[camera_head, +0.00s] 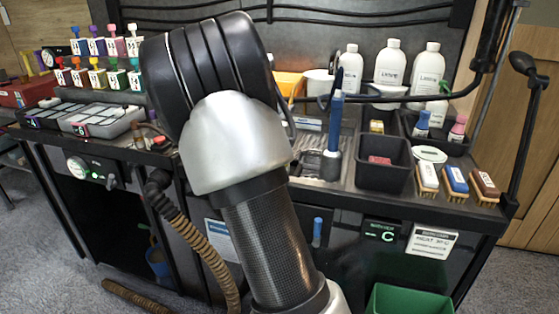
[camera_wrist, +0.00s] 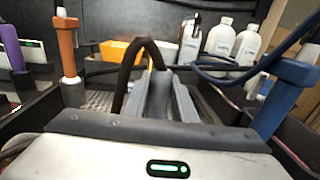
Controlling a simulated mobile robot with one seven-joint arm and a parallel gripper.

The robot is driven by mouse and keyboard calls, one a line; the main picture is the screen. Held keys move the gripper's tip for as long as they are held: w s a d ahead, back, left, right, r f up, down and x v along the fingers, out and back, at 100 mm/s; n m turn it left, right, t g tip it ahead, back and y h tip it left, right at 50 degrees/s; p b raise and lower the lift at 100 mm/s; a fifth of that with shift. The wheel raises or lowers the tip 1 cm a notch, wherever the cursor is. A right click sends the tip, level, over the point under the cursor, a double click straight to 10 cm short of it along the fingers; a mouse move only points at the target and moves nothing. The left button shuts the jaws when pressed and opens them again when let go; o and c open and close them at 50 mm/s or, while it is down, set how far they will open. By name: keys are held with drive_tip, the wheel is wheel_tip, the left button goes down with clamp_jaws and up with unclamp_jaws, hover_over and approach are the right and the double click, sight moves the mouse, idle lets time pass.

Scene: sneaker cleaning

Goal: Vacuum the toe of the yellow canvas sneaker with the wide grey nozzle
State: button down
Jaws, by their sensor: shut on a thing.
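In the wrist view my gripper (camera_wrist: 163,88) points away over the bench, its two grey fingers close together. It is shut on a grey piece (camera_wrist: 158,95) between the fingers, which looks like the grey nozzle, though its shape is mostly hidden. A dark hose (camera_wrist: 128,75) arches up beside the fingers. In the head view my arm covers the gripper and what it holds. I cannot make out the yellow canvas sneaker in either view.
An orange-handled tool (camera_wrist: 68,50) stands left of my gripper and a blue-handled tool (camera_wrist: 285,95) stands right; the blue one also shows in the head view (camera_head: 335,120). White bottles (camera_head: 390,62) stand behind. Brushes (camera_head: 455,180) and a black bin (camera_head: 384,180) are at right.

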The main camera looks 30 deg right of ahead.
drive_tip(key=shift+w+d, duration=0.4)
drive_tip(key=shift+d, duration=0.05)
idle(1.2)
drive_tip(key=shift+v, duration=1.6)
drive_tip(key=shift+s, duration=0.2)
idle(0.5)
drive_tip(key=shift+b+x, duration=0.5)
drive_tip(key=shift+x, duration=1.1)
drive_tip(key=shift+w, duration=0.25)
idle(0.4)
